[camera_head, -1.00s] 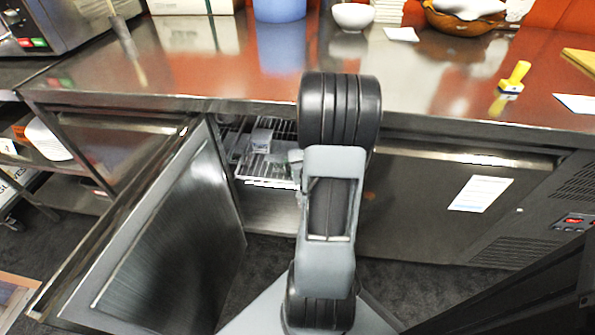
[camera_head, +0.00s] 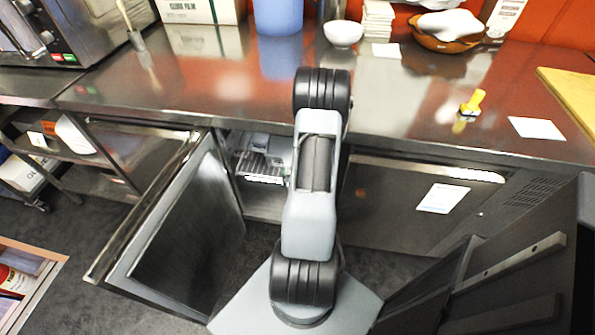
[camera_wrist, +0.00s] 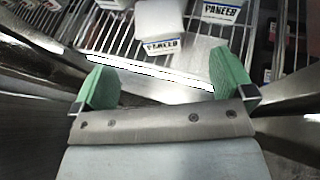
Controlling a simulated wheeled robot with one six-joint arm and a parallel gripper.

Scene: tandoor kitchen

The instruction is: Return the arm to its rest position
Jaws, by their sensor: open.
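My gripper (camera_wrist: 160,85) shows in the wrist view with its two green-padded fingers wide apart and nothing between them. It faces the open fridge, where a wire shelf (camera_wrist: 115,40) holds paneer packs. One white paneer pack (camera_wrist: 160,25) lies ahead of the fingers, apart from them. In the head view my arm stands in front of the fridge opening and hides my gripper. The wire shelf also shows there (camera_head: 262,168), partly hidden behind my arm.
The fridge door (camera_head: 190,235) stands open on the left. Dark floor (camera_head: 90,255) is clear left of the door.

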